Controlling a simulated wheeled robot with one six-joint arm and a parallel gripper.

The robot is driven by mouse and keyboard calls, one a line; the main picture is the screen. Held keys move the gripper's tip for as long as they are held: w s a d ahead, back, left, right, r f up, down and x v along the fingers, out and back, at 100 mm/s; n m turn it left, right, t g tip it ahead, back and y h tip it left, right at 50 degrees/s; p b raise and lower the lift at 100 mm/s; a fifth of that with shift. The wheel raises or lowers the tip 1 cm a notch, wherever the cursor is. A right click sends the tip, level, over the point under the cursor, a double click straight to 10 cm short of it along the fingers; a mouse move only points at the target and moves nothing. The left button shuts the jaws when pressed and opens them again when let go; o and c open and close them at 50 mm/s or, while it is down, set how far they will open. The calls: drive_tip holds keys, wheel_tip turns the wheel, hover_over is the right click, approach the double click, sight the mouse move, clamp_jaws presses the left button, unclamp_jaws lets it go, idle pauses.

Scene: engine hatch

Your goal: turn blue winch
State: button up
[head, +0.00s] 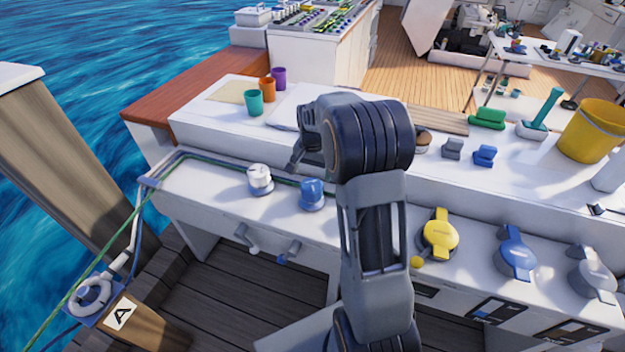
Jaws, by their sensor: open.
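White (240,238) and blue-tipped (288,252) crank handles stick out from the panel below. Yellow (438,234), blue (516,252) and white (590,272) levered fittings stand to the right. Teal (253,102), orange (267,90) and purple (279,78) cups stand behind.

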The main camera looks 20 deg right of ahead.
sight(313, 186)
drive_tip(key=shift+r+p, duration=0.35)
drive_tip(key=shift+r, duration=2.6)
drive_tip(key=shift+s+a+f+n, duration=0.15)
drive_tip(key=shift+s+f+n, duration=0.55)
drive_tip(key=shift+f+n, duration=0.25)
drive_tip(key=s+a+r+n+t+p, duration=0.1)
drive_tip(key=s+a+r+n+p, duration=0.2)
drive_tip(key=s+a+r+p, duration=0.2)
drive_tip(key=s+a+r+n+t+p, duration=0.2)
drive_tip(key=s+a+r+n+p, duration=0.2)
drive_tip(key=s+r+p, duration=0.3)
drive_tip(key=s+a+r, duration=0.1)
drive_tip(key=s+r, duration=0.4)
drive_tip(key=s, duration=0.2)
drive_tip(key=shift+s+r, duration=0.15)
drive_tip(key=shift+s, duration=0.15)
drive_tip(key=shift+a+r+n+t, duration=0.15)
drive_tip(key=shift+r+n+t, duration=0.1)
drive_tip(key=shift+r+t, duration=0.05)
